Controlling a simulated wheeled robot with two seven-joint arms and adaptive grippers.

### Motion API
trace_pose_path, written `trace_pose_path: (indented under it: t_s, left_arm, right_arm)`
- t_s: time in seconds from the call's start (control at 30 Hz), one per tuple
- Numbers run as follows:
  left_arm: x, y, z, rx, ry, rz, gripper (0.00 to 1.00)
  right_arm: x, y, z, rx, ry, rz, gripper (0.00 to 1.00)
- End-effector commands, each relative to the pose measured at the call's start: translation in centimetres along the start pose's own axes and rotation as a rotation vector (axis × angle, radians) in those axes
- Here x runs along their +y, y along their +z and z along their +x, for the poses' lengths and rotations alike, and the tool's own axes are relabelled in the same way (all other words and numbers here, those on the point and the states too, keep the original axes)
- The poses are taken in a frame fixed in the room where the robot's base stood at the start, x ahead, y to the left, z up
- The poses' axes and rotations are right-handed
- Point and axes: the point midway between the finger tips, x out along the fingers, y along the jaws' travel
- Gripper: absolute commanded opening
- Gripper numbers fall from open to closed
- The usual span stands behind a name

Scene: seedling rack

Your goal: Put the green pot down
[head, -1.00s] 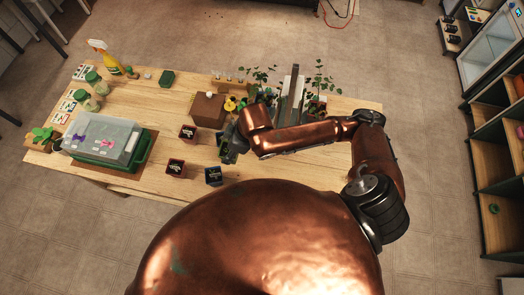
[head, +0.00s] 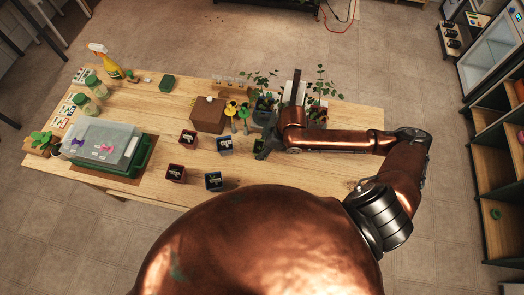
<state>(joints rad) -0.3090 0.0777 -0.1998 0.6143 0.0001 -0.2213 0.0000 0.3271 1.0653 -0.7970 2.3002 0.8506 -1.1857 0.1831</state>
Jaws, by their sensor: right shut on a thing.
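My right gripper (head: 263,152) is over the table right of the middle, at the end of my copper arm. It is shut on a small dark green pot (head: 258,144), which is mostly hidden by the gripper. I cannot tell whether the pot touches the tabletop. Left of it stands a blue pot (head: 225,145), a little apart. My left gripper is not in view.
Two red pots (head: 188,138) (head: 176,173) and another blue pot (head: 213,180) stand on the wooden table (head: 150,110). A brown box (head: 208,113), yellow flower-shaped items (head: 231,108) and leafy seedlings (head: 320,88) are behind. A lidded green tray (head: 105,143) is left.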

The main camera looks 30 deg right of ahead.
Motion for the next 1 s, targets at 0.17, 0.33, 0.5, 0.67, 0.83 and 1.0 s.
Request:
trace_pose_path:
  t_s: [0.17, 0.33, 0.5, 0.67, 0.83, 1.0]
  left_arm:
    - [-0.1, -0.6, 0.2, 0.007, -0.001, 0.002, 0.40]
    - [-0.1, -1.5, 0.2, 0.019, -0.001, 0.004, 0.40]
    - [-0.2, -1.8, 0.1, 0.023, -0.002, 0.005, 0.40]
    - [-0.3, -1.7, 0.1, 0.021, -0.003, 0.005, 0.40]
    - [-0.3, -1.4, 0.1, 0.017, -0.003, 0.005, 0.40]
    - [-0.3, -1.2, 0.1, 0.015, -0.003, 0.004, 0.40]
  right_arm:
    - [0.0, 1.1, 2.5, -0.001, -0.001, 0.002, 0.19]
    - [0.0, 1.2, 2.8, 0.000, 0.000, -0.001, 0.19]
    - [0.0, 1.2, 2.9, -0.001, 0.000, 0.000, 0.19]
    - [0.0, 1.3, 3.0, -0.001, -0.001, 0.000, 0.54]
    - [0.0, 1.3, 3.0, -0.001, 0.000, 0.000, 0.64]
    - [0.0, 1.3, 3.0, -0.001, 0.000, 0.000, 0.64]
